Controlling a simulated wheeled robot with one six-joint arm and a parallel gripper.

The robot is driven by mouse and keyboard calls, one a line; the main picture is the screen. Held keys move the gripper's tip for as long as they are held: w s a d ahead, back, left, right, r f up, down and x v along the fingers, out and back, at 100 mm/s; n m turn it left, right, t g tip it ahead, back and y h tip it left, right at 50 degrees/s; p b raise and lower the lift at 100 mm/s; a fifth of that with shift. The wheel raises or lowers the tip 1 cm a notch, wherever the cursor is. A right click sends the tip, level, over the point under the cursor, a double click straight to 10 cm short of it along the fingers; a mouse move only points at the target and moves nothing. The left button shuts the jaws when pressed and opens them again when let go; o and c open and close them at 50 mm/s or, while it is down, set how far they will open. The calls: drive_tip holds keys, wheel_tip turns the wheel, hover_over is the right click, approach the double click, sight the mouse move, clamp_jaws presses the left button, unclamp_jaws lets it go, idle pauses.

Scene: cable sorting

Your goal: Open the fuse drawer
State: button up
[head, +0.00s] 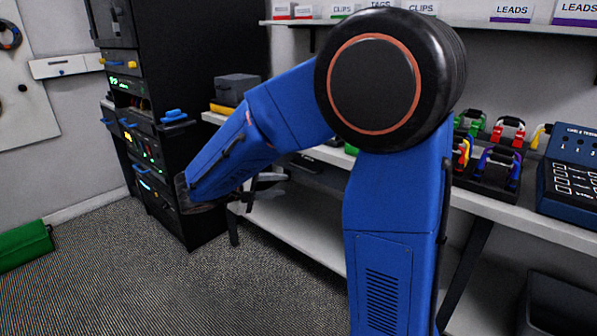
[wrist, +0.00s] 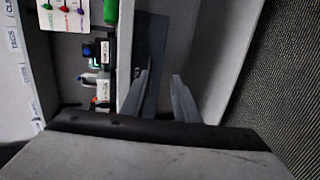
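No drawer in view carries a label that I can read as fuse. A dark, flat-fronted unit (head: 318,168) sits under the edge of the bench in the head view; I cannot tell whether it is the fuse drawer. A dark grey panel (wrist: 152,38) shows beyond the fingers in the wrist view. My gripper (head: 268,182) is beside the bench front, partly hidden by my arm. In the wrist view my gripper (wrist: 160,80) has its two fingers apart, with nothing seen between them.
A tall black rack (head: 200,60) with lit modules stands at the left. The bench (head: 530,226) carries coloured cable holders (head: 508,132) and a dark blue panel box (head: 570,170). The carpet (head: 110,280) is clear at front left.

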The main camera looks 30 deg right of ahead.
drive_tip(key=t+h, duration=0.1)
approach(302, 169)
drive_tip(key=shift+n, duration=0.3)
drive_tip(key=x, duration=0.8)
drive_tip(key=shift+w+d+f, duration=0.1)
drive_tip(key=shift+d, duration=0.1)
clamp_jaws()
